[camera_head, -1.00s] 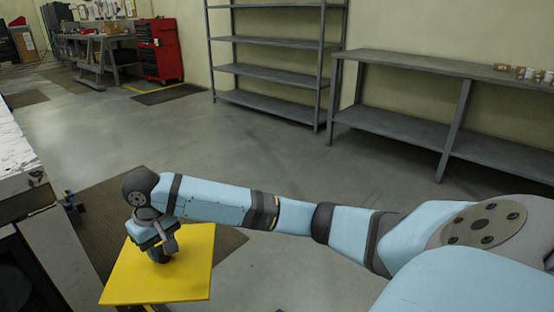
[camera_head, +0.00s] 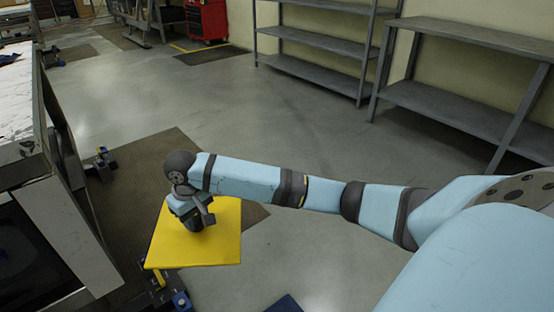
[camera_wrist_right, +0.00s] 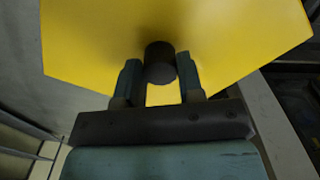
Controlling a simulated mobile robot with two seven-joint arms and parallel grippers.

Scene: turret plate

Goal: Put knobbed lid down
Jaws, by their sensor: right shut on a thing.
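The knobbed lid (camera_head: 222,240) is a flat yellow square plate with a dark round knob on top. It is held above the floor at the end of my right arm. My right gripper (camera_head: 195,222) is over the lid and shut on its knob. In the right wrist view the yellow lid (camera_wrist_right: 100,45) fills the upper part, and the dark knob (camera_wrist_right: 160,62) stands between the two fingers of my right gripper (camera_wrist_right: 160,88). The lid's underside is hidden. My left gripper is not in view.
A dark machine with a light top (camera_head: 50,170) stands at the left. A brown mat (camera_head: 125,195) lies on the floor near it. Blue and yellow parts (camera_head: 160,285) show below the lid. Grey shelving (camera_head: 320,45) and a workbench (camera_head: 470,100) stand at the back. The middle floor is open.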

